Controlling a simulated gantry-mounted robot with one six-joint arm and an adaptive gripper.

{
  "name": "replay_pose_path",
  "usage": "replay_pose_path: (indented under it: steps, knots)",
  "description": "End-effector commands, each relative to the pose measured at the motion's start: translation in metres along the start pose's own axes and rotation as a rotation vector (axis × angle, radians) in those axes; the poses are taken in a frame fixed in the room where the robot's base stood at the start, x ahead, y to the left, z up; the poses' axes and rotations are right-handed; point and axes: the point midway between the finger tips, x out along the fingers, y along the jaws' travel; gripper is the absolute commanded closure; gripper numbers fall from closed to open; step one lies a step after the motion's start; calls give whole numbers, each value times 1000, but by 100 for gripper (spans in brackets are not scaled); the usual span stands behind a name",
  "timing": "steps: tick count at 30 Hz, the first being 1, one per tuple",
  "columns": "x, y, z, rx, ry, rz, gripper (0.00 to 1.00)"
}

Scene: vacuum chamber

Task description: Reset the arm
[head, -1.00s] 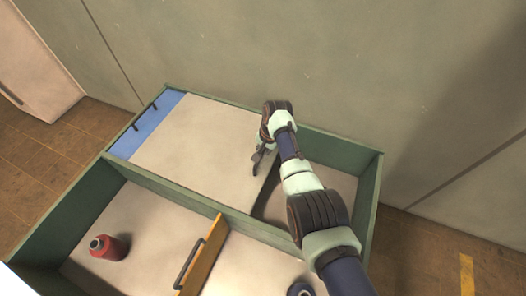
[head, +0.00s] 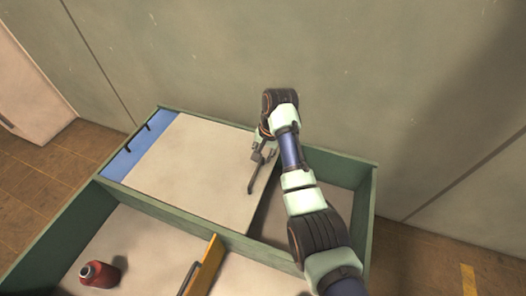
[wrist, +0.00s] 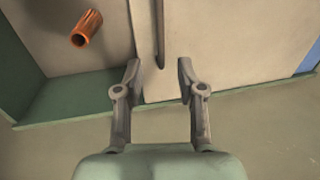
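My gripper (head: 262,158) is above the right part of a pale sliding panel (head: 190,165) on the green-walled box. In the wrist view, my gripper (wrist: 158,68) has its two fingers wide apart with nothing between them. A dark bar handle (wrist: 160,30) lies on the panel just beyond the fingertips, apart from them; it also shows in the head view (head: 254,178). An orange ribbed cylinder (wrist: 87,27) lies in the open compartment beside the panel; my arm hides it in the head view.
The box's green wall (head: 340,165) stands close to the grey room wall (head: 400,80). A red spool (head: 100,273) and an orange divider with a handle (head: 206,265) are in the front compartment. A blue strip (head: 140,150) borders the panel's left end.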

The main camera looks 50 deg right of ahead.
Motion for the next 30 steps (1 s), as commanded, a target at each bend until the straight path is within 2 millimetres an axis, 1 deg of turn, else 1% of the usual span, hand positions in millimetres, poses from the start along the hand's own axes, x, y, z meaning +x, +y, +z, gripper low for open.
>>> replay_pose_path:
  steps: [1,5,21,23,26,27,29,30]
  knots:
    - [-5,0,0,0,1,-1,61]
    - [-10,0,0,0,-1,1,61]
    - [-10,0,0,0,0,0,61]
    - [-11,-5,4,-17,8,-5,61]
    - [-15,-33,27,-125,66,-36,61]
    - [-18,-51,44,-199,106,-60,61]
    - [-26,-80,80,-335,179,-105,61]
    - [-35,-97,108,-433,234,-140,61]
